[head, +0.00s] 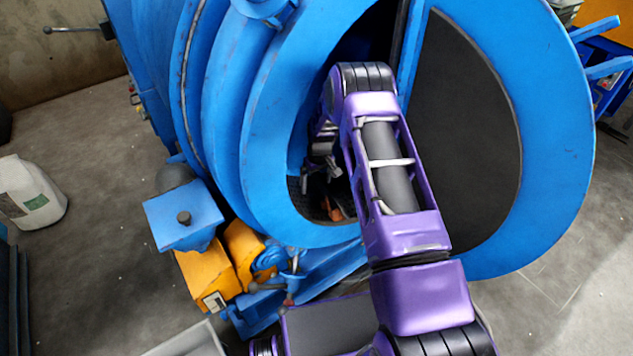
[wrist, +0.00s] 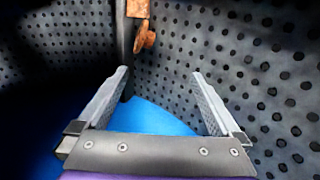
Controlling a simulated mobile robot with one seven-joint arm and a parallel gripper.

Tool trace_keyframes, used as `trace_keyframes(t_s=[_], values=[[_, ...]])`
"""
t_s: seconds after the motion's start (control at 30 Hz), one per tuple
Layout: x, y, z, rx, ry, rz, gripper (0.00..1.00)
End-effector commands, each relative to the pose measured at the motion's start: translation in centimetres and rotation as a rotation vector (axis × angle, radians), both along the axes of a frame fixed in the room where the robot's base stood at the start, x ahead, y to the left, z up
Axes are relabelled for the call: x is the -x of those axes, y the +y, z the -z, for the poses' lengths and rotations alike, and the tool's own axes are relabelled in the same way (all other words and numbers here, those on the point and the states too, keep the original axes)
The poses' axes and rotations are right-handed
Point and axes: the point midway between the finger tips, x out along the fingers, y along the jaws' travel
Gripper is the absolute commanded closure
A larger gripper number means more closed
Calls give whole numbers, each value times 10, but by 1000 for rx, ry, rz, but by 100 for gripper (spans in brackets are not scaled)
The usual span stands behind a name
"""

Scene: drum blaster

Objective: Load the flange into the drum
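The drum (head: 270,140) is the large blue machine body with a round opening, and my arm reaches into it. My gripper (wrist: 160,78) is inside, close to perforated dark walls. Its two fingers are wide apart with nothing held between them. A rusty orange-brown piece (wrist: 145,38) shows beyond the fingertips at the top of the wrist view, apart from them. A small orange-red patch also shows low inside the opening in the head view (head: 335,212). I cannot tell whether either is the flange. My arm hides part of the opening.
A blue surface (wrist: 150,118) lies below the fingers. A yellow motor (head: 205,275) stands at the lower left. A white sack (head: 30,195) stands on the floor at left.

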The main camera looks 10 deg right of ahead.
Motion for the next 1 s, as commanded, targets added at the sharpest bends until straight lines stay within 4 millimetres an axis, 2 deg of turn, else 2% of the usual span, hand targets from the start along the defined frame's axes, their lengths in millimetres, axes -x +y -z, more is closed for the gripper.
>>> trace_keyframes(t_s=[0.17, 0.4, 0.53, 1.0], values=[[1, -1, -12, 0, -1, 0, 0], [5, -2, -53, -1, -2, 0, 0], [7, -3, -68, 0, -1, 0, 0], [10, -4, -76, 0, 0, 1, 0]])
